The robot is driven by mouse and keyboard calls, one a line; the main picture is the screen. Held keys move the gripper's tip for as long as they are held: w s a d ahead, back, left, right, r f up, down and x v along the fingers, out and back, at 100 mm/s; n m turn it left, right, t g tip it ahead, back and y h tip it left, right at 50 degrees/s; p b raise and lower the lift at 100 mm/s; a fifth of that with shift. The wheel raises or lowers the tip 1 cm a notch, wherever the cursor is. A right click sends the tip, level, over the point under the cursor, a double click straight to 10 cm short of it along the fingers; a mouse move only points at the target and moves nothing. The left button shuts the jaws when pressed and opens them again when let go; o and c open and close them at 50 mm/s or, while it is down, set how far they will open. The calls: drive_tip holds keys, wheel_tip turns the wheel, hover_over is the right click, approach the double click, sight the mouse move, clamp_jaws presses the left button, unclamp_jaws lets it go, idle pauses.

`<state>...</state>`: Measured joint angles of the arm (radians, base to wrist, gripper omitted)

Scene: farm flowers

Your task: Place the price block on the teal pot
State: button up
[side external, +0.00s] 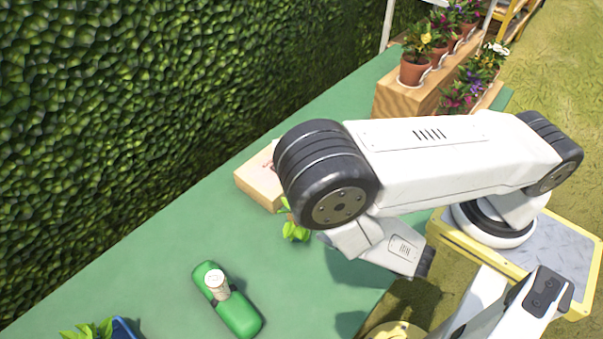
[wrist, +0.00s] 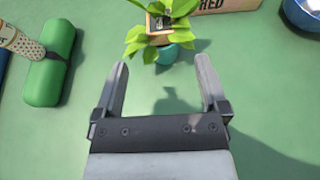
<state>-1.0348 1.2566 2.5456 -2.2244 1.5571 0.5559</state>
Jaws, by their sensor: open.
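In the wrist view, the teal pot (wrist: 161,54) stands on the green table just beyond my fingertips, with a leafy plant above it. A small wooden block with a dark face, seemingly the price block (wrist: 158,24), shows among the leaves at the pot's top. I cannot tell exactly how it is supported. My gripper (wrist: 162,62) is open and empty, its fingers apart on either side of the pot's line. In the side view, only the plant's leaves (side external: 295,230) show. My arm hides the pot and block there, and my fingers cannot be made out.
A green case (wrist: 50,68) with a pale patterned cylinder (wrist: 20,42) lies left in the wrist view. A wooden box with lettering (wrist: 226,5) and a blue bowl (wrist: 302,12) stand at the far right. Potted flowers (side external: 415,68) stand on a wooden planter in the side view.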

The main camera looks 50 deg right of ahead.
drive_tip(key=s+d+r+m+g+h, duration=0.1)
drive_tip(key=d+r+m+g+h, duration=0.3)
drive_tip(key=d+m+g+h, duration=0.45)
drive_tip(key=s+d+r+m+g+h, duration=0.1)
drive_tip(key=d+r+m+g+h, duration=0.4)
drive_tip(key=m, duration=0.6)
drive_tip(key=w+a+r+m+t+y, duration=0.2)
drive_tip(key=w+r+m+y, duration=0.5)
drive_tip(key=m+y, duration=0.6)
drive_tip(key=a+m, duration=0.1)
drive_tip(key=m, duration=0.2)
drive_tip(key=shift+w+t, duration=0.3)
drive_tip(key=shift+t, duration=0.05)
drive_tip(key=shift+m+y, duration=0.25)
